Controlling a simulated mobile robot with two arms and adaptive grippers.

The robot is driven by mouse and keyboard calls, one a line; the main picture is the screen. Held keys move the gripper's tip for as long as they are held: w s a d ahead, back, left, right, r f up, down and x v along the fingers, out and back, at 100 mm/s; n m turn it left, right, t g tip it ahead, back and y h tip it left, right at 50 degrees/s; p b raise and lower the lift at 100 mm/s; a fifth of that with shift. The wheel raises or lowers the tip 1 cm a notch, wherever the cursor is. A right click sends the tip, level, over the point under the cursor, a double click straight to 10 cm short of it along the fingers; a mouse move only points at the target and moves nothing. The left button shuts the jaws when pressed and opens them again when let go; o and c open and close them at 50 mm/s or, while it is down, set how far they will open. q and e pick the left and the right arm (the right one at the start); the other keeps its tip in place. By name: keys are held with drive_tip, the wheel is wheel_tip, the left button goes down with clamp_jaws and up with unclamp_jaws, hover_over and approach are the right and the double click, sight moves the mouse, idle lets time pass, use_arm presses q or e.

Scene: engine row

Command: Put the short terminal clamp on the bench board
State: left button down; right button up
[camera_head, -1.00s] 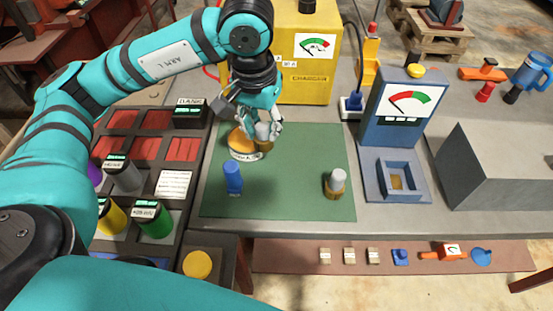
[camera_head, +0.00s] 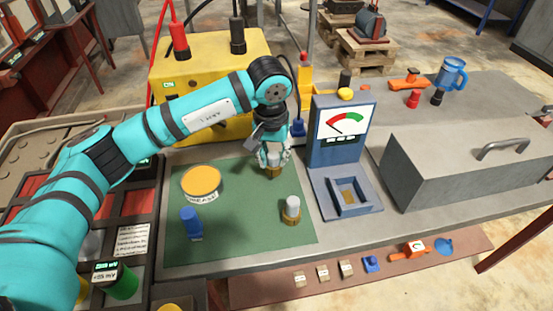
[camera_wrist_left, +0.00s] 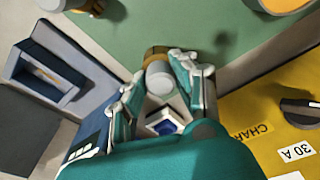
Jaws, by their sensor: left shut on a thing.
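My left gripper (camera_head: 273,156) is shut on a terminal clamp (camera_head: 274,172) with a brass base and a pale grey top, over the back right part of the green bench board (camera_head: 240,235). In the left wrist view the held clamp (camera_wrist_left: 157,75) sits between the fingers (camera_wrist_left: 155,92), brass end toward the board (camera_wrist_left: 180,25). I cannot tell whether it touches the board. A similar brass clamp with a white top (camera_head: 291,209) stands upright on the board, nearer the front right. I cannot tell for sure which is shorter. My right gripper is not in view.
A tin with an orange lid (camera_head: 201,182) and a blue cylinder (camera_head: 191,222) stand on the board's left side. A blue meter stand (camera_head: 340,135) is just right of my left gripper. A yellow charger (camera_head: 205,75) stands behind. The board's front middle is clear.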

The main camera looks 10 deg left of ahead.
sight(277, 165)
use_arm(q)
drive_tip(key=shift+w+d+f, duration=0.1)
drive_tip(key=shift+w+d, duration=0.35)
drive_tip(key=shift+w, duration=0.05)
wheel_tip(277, 165, down, 3)
drive_tip(key=shift+r+p, duration=0.1)
drive_tip(key=shift+p, duration=0.5)
drive_tip(key=shift+f, duration=0.3)
drive_tip(key=shift+f+b, duration=0.2)
drive_tip(key=shift+b, duration=0.1)
drive_tip(key=c, duration=1)
unclamp_jaws()
